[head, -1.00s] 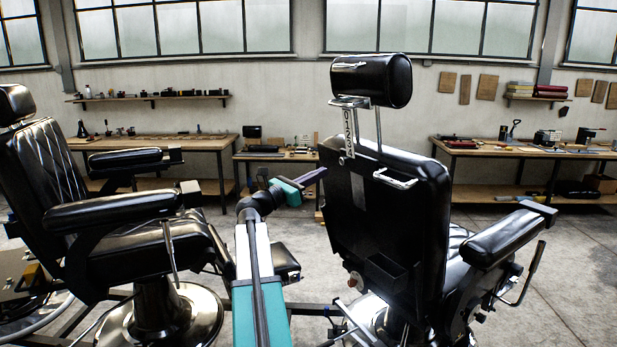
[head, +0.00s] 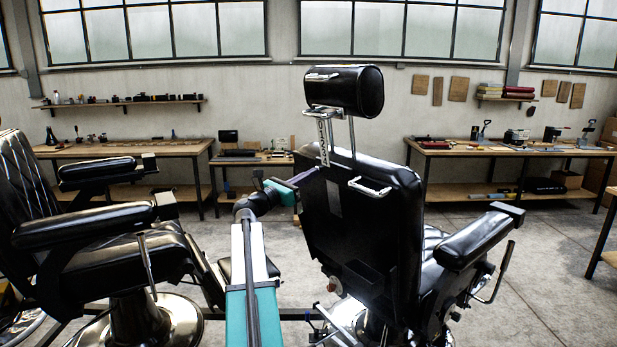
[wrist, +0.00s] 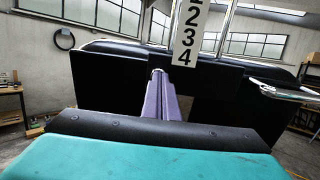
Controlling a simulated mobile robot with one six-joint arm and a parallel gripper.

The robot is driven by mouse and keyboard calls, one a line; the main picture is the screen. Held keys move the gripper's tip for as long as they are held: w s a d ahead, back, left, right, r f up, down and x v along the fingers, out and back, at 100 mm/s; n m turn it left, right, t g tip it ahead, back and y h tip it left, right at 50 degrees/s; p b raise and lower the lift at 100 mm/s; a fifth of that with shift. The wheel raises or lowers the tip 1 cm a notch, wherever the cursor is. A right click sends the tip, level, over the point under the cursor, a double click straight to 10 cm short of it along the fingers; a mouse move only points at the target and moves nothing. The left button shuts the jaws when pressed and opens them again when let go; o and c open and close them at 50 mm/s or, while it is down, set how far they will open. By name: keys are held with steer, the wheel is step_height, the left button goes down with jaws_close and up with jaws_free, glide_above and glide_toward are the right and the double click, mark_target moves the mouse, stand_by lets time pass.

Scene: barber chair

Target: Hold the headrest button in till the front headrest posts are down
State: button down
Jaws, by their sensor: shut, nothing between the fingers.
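The black headrest (head: 343,91) stands raised above the chair back (head: 360,225), on two chrome posts (head: 352,136). A white number plate (head: 323,140) hangs beside the left post; it shows 2, 3 and 4 in the wrist view (wrist: 188,35). My gripper (head: 320,169) is shut and empty, at the upper left of the chair back, just under the plate. In the wrist view its purple fingers (wrist: 158,78) point at the chair back. A small silvery round piece shows at their tips, perhaps the headrest button; I cannot tell whether they touch it.
A chrome handle (head: 370,187) juts from the chair back, right of my gripper. An armrest (head: 480,238) stands at the right. A second black chair (head: 90,225) is at the left. Workbenches line the wall; the floor at right is open.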

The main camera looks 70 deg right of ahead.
steer(key=shift+s+d+r, duration=0.45)
steer(key=shift+d, duration=0.3)
steer(key=shift+r, duration=0.15)
steer(key=shift+a, duration=0.1)
steer(key=b+v, duration=0.3)
steer(key=v, duration=1.1)
steer(key=shift+w+f, duration=0.25)
steer(key=shift+f, duration=0.2)
